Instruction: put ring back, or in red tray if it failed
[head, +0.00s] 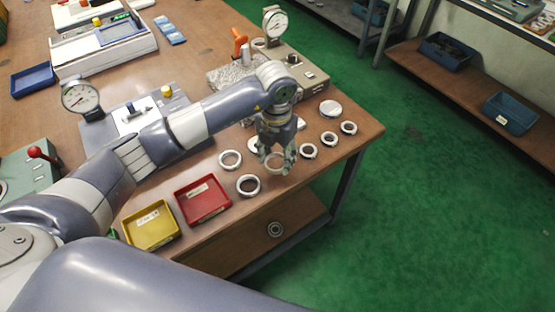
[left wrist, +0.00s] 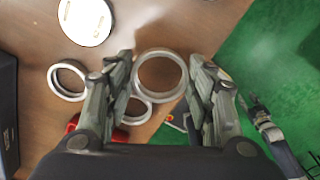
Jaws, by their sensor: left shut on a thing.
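My left gripper (head: 276,156) is shut on a pale metal ring (head: 275,170) near the table's front right corner. In the left wrist view the held ring (left wrist: 161,53) sits between the two fingers (left wrist: 162,78), its opening facing the camera. It appears to be above the table top. The red tray (head: 203,199) is at the front edge, left of the gripper, and looks empty apart from a label. Part of it shows in the left wrist view (left wrist: 74,122), behind a finger.
Rings stand loose nearby: two left of the gripper (head: 230,151) (head: 248,194), several to its right (head: 308,157). A pale disc (head: 330,108) lies behind them. A yellow tray (head: 151,225) adjoins the red one.

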